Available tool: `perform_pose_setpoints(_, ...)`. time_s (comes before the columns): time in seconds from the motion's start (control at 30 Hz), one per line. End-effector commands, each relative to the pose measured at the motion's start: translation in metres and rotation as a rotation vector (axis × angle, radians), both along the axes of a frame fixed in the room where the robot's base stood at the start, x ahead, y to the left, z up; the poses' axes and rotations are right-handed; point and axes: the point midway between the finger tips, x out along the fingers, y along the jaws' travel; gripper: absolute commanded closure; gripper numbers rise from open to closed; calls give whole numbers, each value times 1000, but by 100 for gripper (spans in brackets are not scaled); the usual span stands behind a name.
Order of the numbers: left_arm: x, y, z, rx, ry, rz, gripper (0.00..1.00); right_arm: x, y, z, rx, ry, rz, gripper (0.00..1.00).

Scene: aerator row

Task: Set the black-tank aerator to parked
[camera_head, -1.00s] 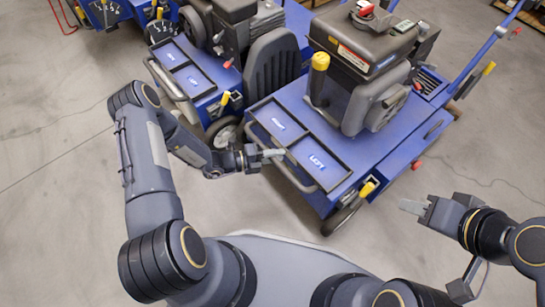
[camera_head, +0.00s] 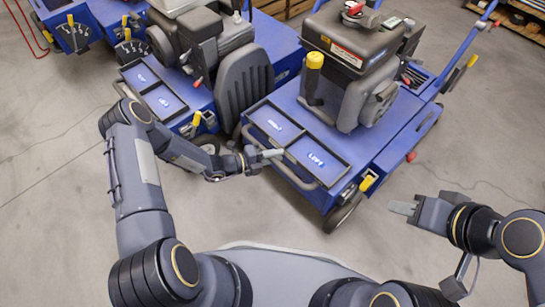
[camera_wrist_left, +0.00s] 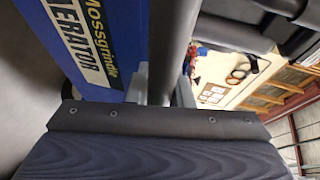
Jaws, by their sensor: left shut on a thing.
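The near aerator (camera_head: 404,134) is a blue wheeled machine with a dark engine and dark tank (camera_head: 352,42). A yellow-topped lever (camera_head: 314,61) stands on its deck. Its front has two black-framed panels, one marked LIFT (camera_head: 316,160), and a small yellow handle (camera_head: 367,183) at the corner. My left gripper (camera_head: 272,154) is at its grey front rail. In the left wrist view the fingers (camera_wrist_left: 160,85) are shut around a dark bar (camera_wrist_left: 162,45), beside a blue AERATOR panel (camera_wrist_left: 88,45). My right gripper (camera_head: 403,208) is right of the machine, clear of it; its opening is unclear.
The concrete floor (camera_head: 470,150) at right is open.

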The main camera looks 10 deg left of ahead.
Motion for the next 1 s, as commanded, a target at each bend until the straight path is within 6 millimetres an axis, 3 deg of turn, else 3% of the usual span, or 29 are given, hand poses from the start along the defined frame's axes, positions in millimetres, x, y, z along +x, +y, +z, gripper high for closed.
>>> perform_pose_setpoints(0.03, 3, -4, 7, -14, -11, -1, 100, 0, 0, 1, 0, 0, 0, 64)
perform_pose_setpoints(0.3, 4, -4, 7, -14, -11, -1, 100, 0, 0, 1, 0, 0, 0, 64)
perform_pose_setpoints(0.33, 4, -4, 7, -14, -11, -1, 76, 0, 0, 1, 0, 0, 0, 64)
perform_pose_setpoints(0.47, 4, -4, 7, -14, -12, -1, 59, 0, 0, 1, 0, 0, 0, 64)
perform_pose_setpoints(1.0, 4, -4, 7, -12, -13, -1, 59, 0, 0, 0, 0, 0, 0, 64)
